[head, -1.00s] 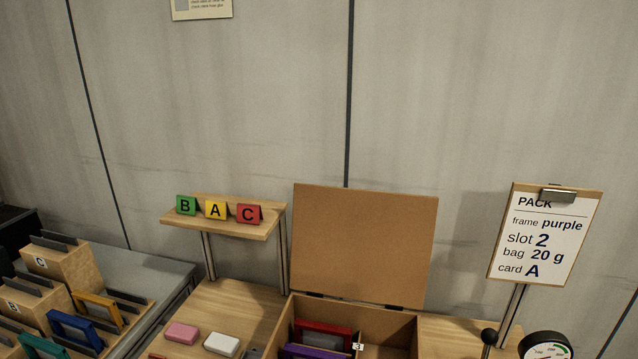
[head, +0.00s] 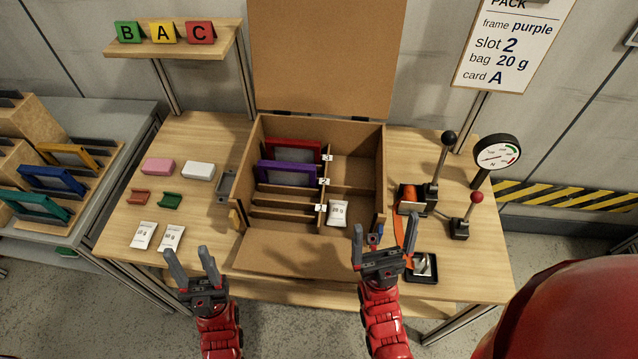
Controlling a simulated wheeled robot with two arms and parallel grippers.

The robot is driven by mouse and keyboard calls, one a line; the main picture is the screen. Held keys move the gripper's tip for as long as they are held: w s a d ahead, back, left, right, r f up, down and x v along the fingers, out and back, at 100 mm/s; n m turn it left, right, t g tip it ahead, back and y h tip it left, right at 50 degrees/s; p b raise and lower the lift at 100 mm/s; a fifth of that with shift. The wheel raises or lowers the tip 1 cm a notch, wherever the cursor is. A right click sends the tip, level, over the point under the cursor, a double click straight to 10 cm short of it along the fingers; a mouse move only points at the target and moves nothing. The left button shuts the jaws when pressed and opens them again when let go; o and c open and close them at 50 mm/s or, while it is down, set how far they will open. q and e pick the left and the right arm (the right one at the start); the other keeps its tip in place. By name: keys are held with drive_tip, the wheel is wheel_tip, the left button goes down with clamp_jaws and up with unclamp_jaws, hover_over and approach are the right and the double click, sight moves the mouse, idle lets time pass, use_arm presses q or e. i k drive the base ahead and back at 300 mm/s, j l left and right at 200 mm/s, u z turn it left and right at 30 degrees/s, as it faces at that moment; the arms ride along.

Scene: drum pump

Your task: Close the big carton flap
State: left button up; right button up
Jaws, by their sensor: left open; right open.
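The carton (head: 236,175) stands open on the wooden table. Its big flap (head: 320,60) stands upright at the back, and a lower front flap (head: 300,257) lies folded out toward me. Inside are a red frame (head: 292,150), a purple frame (head: 287,173) and a white bag (head: 338,211) beside the slot marks. My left gripper (head: 191,262) is open and empty in front of the table's left part. My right gripper (head: 384,245) is open near the carton's front right corner. Neither gripper visibly touches the big flap.
A shelf (head: 170,47) with cards B, A, C stands at back left. A pink block (head: 157,167), a white block (head: 198,170) and two bags lie left of the carton. A black-knobbed lever (head: 441,165), a gauge (head: 497,153) and a red-knobbed lever (head: 467,215) stand at right.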

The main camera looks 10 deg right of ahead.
sight(292, 255)
drive_tip(key=k+j, duration=0.15)
drive_tip(key=k, duration=0.4)
drive_tip(key=k+j+u, duration=0.1)
drive_tip(key=k, duration=0.45)
